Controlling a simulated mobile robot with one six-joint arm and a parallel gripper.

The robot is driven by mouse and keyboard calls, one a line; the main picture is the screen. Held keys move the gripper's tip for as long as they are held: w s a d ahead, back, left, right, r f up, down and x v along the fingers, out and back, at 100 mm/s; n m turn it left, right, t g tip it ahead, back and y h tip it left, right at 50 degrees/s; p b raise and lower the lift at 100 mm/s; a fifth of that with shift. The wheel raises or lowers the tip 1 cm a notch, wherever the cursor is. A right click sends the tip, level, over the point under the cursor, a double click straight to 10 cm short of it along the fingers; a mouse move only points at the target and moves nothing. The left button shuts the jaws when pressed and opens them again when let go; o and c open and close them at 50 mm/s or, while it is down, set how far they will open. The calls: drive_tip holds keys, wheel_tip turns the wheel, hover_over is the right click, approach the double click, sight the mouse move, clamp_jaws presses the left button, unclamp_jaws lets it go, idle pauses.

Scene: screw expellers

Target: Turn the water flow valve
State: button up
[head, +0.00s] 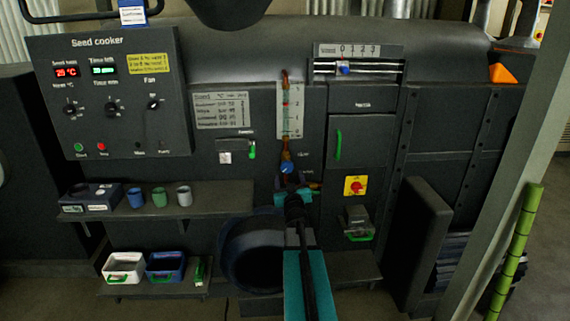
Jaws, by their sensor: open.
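A blue round knob (288,167), which looks like the water flow valve, sits below the sight tube (285,112) on the dark machine front. An orange-brown pipe fitting shows around it, and a small label is beside it. My gripper (293,197) has teal fingers and is open. It is just below the blue knob in the picture; whether it touches the knob or the pipe I cannot tell. My gripper and arm hide part of the pipe and the panel below.
The Seed cooker control box (109,95) juts out at the upper left. A shelf (218,200) with cups is left of my arm, above a lower shelf with bins. A red-and-yellow switch (355,186) and a green door handle (338,145) are to the right.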

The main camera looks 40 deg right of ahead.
sight(286, 162)
drive_tip(key=shift+p+x, duration=0.75)
drive_tip(key=shift+x, duration=5.85)
drive_tip(key=c, duration=1.1)
